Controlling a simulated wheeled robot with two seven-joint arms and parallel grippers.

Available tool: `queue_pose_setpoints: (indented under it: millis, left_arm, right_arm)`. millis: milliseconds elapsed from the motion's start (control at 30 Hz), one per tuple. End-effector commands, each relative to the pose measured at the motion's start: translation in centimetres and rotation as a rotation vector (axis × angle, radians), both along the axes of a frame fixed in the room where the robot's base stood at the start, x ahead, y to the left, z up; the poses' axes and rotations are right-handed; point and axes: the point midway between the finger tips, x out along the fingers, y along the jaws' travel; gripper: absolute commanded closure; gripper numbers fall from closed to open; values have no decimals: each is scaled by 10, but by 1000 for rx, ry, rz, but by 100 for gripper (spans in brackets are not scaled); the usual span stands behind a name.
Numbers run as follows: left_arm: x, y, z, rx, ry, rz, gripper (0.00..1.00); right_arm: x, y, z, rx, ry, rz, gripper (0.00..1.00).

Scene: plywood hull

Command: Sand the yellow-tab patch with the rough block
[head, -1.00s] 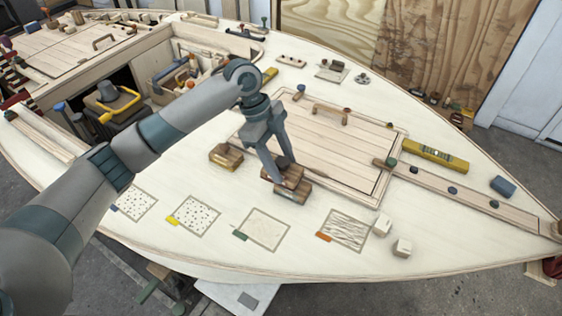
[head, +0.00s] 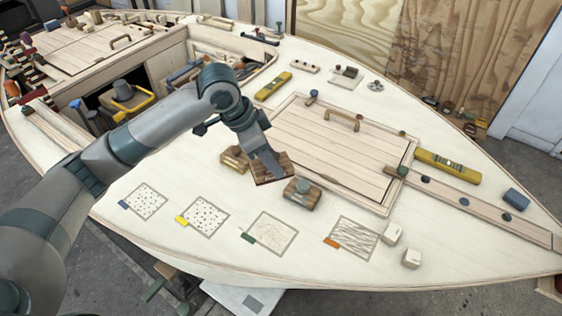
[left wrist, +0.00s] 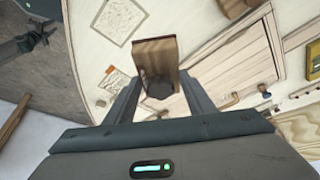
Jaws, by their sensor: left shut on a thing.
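The yellow-tab patch (head: 203,215) is a dark-speckled square on the pale deck, with its yellow tab (head: 181,220) at its left corner. My left gripper (head: 268,160) is shut on a brown wooden block (head: 272,179), held tilted above the deck, behind and right of that patch. In the left wrist view the held block (left wrist: 155,57) sits between the fingers by its dark knob (left wrist: 159,89). Two other blocks are near it: one (head: 235,158) to the left and one with a grey knob (head: 304,190) to the right. I cannot tell the held block's grit.
Blue-tab (head: 145,202), green-tab (head: 270,235) and orange-tab (head: 353,237) patches line the near deck. A framed hatch (head: 330,150) with a handle and a yellow level (head: 447,165) are behind. Deck between blocks and patches is clear.

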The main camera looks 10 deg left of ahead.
Motion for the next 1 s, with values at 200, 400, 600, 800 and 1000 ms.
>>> queue_pose_setpoints:
  millis: [200, 400, 600, 800, 1000]
  left_arm:
    - [-7, 18, 17, 1, -4, 331, 69]
    - [-13, 34, 34, -1, -4, 639, 69]
    - [-19, 46, 47, -2, -2, 879, 69]
    - [-22, 51, 52, -1, 1, 986, 69]
    - [-22, 52, 53, -1, 3, 1000, 69]
  right_arm:
    - [0, 0, 0, 0, 0, 0, 69]
    - [0, 0, 0, 0, 0, 0, 69]
    - [0, 0, 0, 0, 0, 0, 69]
    - [0, 0, 0, 0, 0, 0, 69]
    - [0, 0, 0, 0, 0, 0, 69]
